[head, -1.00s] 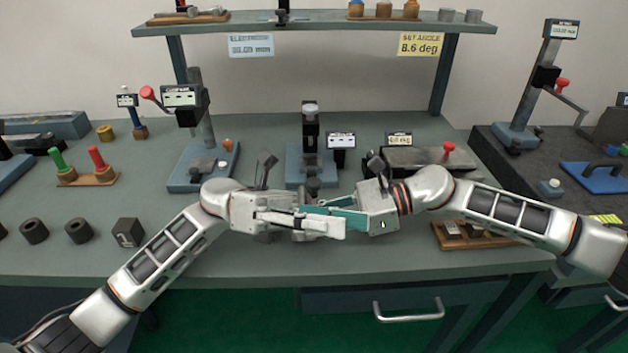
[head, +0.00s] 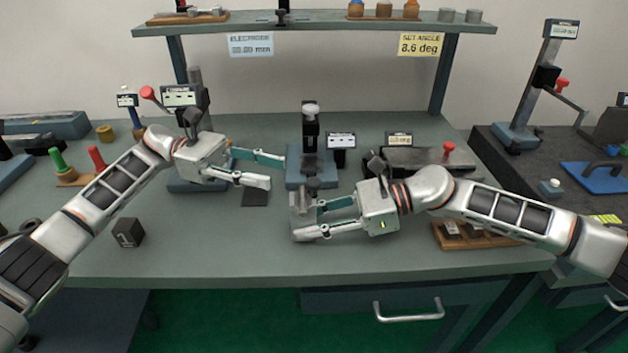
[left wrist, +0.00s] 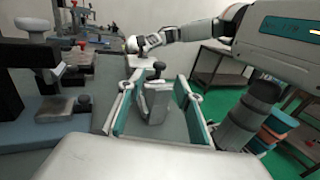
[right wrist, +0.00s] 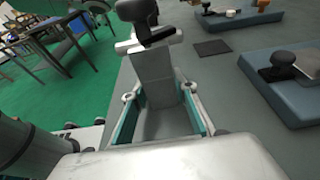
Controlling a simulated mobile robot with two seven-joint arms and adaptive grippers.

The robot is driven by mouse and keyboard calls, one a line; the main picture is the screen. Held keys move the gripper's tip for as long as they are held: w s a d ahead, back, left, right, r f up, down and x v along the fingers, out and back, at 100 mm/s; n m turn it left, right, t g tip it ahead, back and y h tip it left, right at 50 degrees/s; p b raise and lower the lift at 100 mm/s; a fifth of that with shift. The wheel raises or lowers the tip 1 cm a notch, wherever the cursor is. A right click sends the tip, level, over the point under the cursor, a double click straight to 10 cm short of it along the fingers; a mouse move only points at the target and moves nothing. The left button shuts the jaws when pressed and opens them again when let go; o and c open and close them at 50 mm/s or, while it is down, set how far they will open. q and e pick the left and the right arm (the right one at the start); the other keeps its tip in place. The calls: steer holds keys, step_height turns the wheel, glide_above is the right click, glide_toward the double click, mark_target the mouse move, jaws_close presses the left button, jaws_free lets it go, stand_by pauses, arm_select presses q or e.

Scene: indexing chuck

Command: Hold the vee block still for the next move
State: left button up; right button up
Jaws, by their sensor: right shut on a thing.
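The vee block (head: 303,213) is a grey block with a dark knob on top, on the bench at centre. It also shows in the left wrist view (left wrist: 156,105) and in the right wrist view (right wrist: 153,72). My right gripper (head: 312,219) is shut on the vee block from the right, one finger on each side. My left gripper (head: 278,172) is open and empty, up and left of the block and apart from it. Its spread fingers frame the block at a distance in the left wrist view. The block's lower part is partly hidden by the right fingers.
A blue-based fixture with a black post (head: 310,145) stands just behind the block. A black numbered cube (head: 128,233) and a dark flat square (head: 255,196) lie to the left. A wooden tray (head: 470,236) is at the right. The front bench strip is clear.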

mark_target(314, 181)
arm_select(q)
steer(key=x, duration=1)
jaws_close()
